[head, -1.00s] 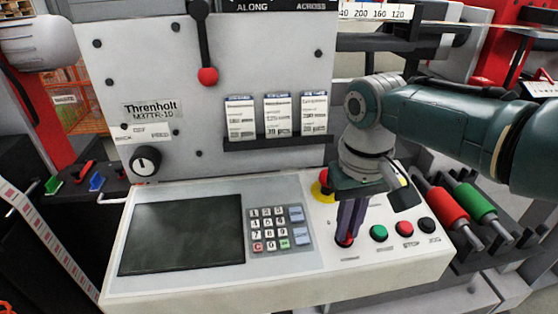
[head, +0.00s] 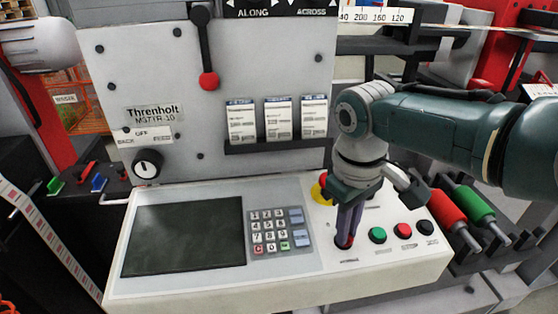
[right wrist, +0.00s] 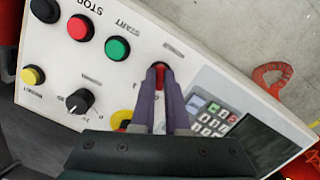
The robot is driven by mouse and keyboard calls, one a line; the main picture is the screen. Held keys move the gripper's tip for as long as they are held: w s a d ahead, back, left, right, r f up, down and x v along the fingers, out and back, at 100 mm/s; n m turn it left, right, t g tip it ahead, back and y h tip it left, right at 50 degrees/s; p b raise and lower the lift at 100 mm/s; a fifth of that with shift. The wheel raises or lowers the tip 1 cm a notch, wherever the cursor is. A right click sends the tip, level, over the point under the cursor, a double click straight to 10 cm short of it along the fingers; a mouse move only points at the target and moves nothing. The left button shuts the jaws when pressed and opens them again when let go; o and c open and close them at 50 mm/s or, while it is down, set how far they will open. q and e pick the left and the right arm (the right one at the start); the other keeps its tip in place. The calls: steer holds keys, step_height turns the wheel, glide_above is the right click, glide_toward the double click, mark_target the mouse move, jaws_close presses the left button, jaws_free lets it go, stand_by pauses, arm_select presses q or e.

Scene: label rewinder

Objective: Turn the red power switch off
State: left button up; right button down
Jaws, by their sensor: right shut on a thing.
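The red power switch (head: 342,243) is at the left end of a row of controls on the white sloped panel (head: 300,282). My right gripper (head: 345,238) points down onto it, with its purple-grey fingers closed around the switch. In the right wrist view the fingertips (right wrist: 159,70) sit on either side of the switch, and only a little red shows between them. The fingers hide most of the switch, so its exact turn position cannot be read. My left gripper is not in view.
Right of the switch are a green button (head: 377,235), a red button (head: 403,230) and a black button (head: 425,227). A yellow-collared emergency stop (head: 318,193) is just behind my gripper. A keypad (head: 270,230) and dark screen (head: 185,236) lie to the left.

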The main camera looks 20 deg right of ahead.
steer(key=c, duration=0.9)
jaws_free()
steer(key=r+p, duration=0.1)
steer(key=r, duration=0.2)
steer(key=r+p, duration=0.1)
steer(key=r, duration=0.2)
steer(key=r+p, duration=0.1)
steer(key=r, duration=0.3)
steer(key=shift+a+p, duration=0.35)
